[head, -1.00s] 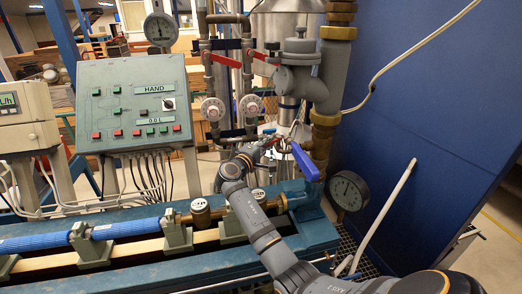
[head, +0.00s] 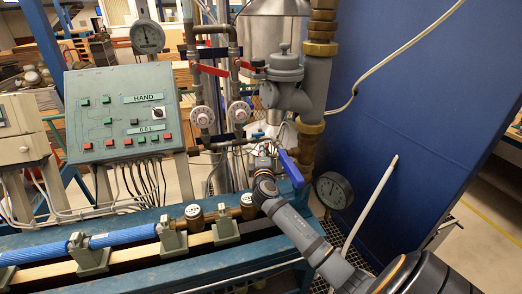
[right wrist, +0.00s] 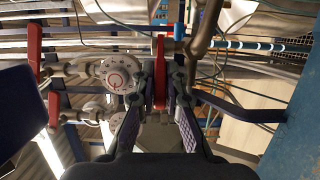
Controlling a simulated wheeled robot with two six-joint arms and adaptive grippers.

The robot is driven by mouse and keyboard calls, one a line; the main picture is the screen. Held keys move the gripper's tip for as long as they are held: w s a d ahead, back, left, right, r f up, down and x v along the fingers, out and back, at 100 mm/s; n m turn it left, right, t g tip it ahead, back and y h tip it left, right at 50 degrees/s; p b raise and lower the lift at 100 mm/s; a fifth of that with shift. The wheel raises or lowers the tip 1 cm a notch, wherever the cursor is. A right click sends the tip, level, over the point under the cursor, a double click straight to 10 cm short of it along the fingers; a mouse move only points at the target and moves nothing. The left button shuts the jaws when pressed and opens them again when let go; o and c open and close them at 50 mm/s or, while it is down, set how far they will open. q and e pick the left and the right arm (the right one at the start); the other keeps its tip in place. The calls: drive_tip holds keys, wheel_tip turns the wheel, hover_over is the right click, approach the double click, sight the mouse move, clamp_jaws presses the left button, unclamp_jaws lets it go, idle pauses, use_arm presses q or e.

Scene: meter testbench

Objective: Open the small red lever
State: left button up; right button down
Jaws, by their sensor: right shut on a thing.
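The small red lever (right wrist: 159,72) stands upright in the middle of the right wrist view, between the fingertips of my right gripper (right wrist: 161,88). The gripper is shut on it, with one finger on each side. In the head view my right gripper (head: 262,156) is at the piping just left of the blue lever handle (head: 291,168), and its own wrist largely hides the small lever there. My left gripper is not in view.
Two larger red levers (head: 213,70) (head: 242,65) sit on the vertical pipes above two round white dials (head: 202,116) (head: 239,112). A grey regulator (head: 286,85) and pressure gauge (head: 333,190) are nearby. The control box (head: 120,110) stands left.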

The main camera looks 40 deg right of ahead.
drive_tip(key=shift+r, duration=0.1)
drive_tip(key=c, duration=1.4)
unclamp_jaws()
drive_tip(key=shift+w+d, duration=0.1)
drive_tip(key=v, duration=1.2)
